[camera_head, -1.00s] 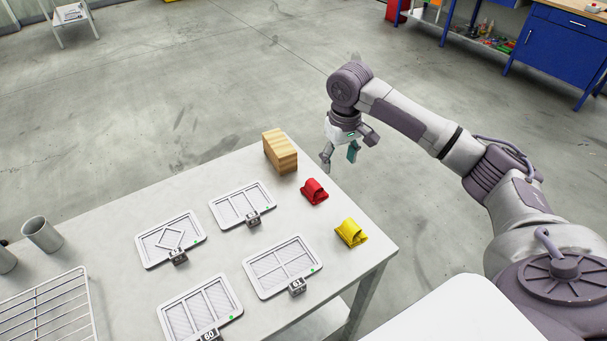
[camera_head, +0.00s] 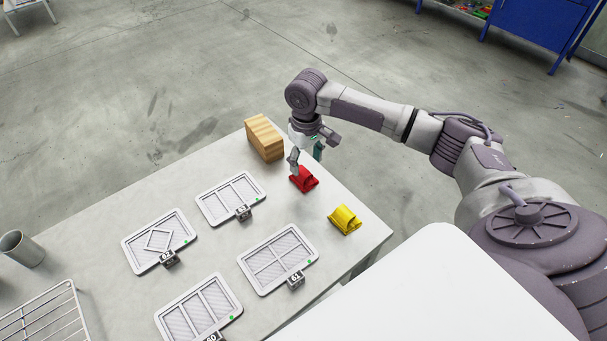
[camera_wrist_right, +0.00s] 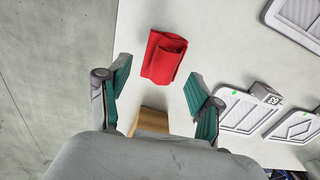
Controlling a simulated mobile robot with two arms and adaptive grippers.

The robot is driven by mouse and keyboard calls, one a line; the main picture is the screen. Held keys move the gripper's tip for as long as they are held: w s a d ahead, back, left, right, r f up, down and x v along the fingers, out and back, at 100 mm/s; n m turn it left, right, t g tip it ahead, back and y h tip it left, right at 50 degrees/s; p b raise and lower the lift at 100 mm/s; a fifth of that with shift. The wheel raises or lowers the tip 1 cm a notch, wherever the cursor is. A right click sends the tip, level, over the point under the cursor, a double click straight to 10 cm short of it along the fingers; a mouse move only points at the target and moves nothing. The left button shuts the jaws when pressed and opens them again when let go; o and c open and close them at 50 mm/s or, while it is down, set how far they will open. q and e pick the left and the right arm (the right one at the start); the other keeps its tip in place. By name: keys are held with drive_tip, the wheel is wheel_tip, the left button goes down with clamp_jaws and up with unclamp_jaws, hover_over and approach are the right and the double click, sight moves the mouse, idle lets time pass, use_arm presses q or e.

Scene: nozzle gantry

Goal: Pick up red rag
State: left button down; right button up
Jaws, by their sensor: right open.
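The red rag (camera_head: 304,180) lies folded on the table near its right edge, between the wooden block and the yellow rag. It also shows in the right wrist view (camera_wrist_right: 164,57), ahead of the fingertips and roughly between their lines. My right gripper (camera_head: 306,158) is open and points down just above and behind the red rag. In the right wrist view its two green-padded fingers (camera_wrist_right: 158,75) are spread apart with nothing between them. One finger overlaps the rag in the head view, so I cannot tell whether they touch. My left gripper is not in view.
A wooden block (camera_head: 264,139) stands close behind my right gripper. A yellow rag (camera_head: 344,220) lies to the right of the red one. Several numbered grated trays (camera_head: 231,199) lie to the left. A metal cup (camera_head: 20,248) and a wire rack (camera_head: 44,318) are at the far left.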

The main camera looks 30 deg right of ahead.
sight(304, 170)
drive_tip(key=f, duration=0.3)
drive_tip(key=shift+w+a+f+p, duration=0.15)
drive_tip(key=shift+a+f+p, duration=0.15)
drive_tip(key=shift+f+p, duration=0.1)
drive_tip(key=shift+f, duration=0.2)
clamp_jaws()
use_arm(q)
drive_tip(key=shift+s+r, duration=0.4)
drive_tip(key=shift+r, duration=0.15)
use_arm(e)
drive_tip(key=shift+r, duration=0.1)
